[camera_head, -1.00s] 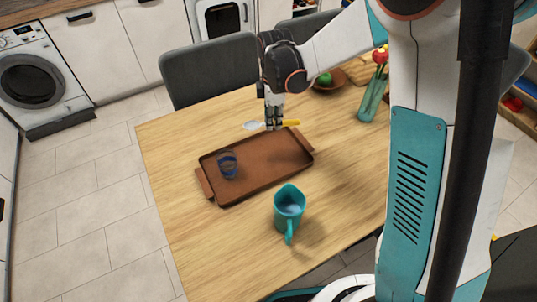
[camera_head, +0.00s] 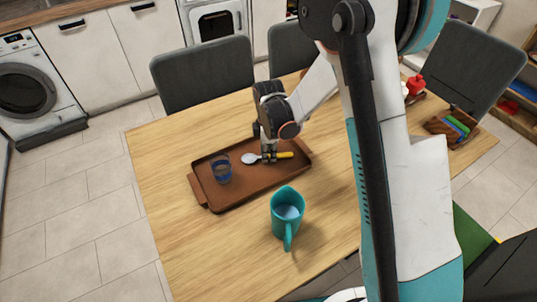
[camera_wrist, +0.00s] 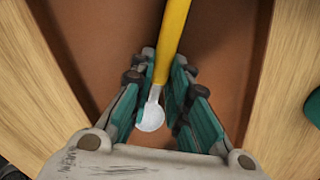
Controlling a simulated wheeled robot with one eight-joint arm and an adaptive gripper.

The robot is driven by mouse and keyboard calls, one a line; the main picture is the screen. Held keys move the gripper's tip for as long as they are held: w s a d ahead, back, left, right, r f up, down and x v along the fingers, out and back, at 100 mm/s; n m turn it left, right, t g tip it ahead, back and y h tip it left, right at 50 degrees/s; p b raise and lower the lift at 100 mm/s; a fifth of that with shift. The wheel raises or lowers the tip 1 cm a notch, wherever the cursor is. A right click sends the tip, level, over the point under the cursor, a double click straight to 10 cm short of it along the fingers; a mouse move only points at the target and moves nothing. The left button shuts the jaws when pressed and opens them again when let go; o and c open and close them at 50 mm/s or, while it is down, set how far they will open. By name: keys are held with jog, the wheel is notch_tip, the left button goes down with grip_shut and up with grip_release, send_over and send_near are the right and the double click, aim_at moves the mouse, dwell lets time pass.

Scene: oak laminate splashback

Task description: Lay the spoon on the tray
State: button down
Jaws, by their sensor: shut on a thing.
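The spoon (camera_head: 285,155) has a yellow handle and a pale metal bowl. My gripper (camera_head: 269,157) is shut on it near where the handle meets the bowl. The spoon is over the right half of the brown tray (camera_head: 238,196), low and close to its surface; I cannot tell whether it touches. In the wrist view the spoon (camera_wrist: 172,40) runs up between the fingers of my gripper (camera_wrist: 163,92), its bowl towards me, with the brown tray (camera_wrist: 225,50) beneath.
A teal jug (camera_head: 287,208) stands on the table in front of the tray. Grey chairs (camera_head: 203,75) stand behind the wooden table (camera_head: 165,160). The tabletop left of the tray is clear.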

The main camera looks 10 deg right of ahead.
jog(key=shift+f, duration=0.15)
jog(key=c, duration=1.5)
grip_release()
jog(key=shift+c, duration=0.2)
jog(key=shift+r, duration=0.2)
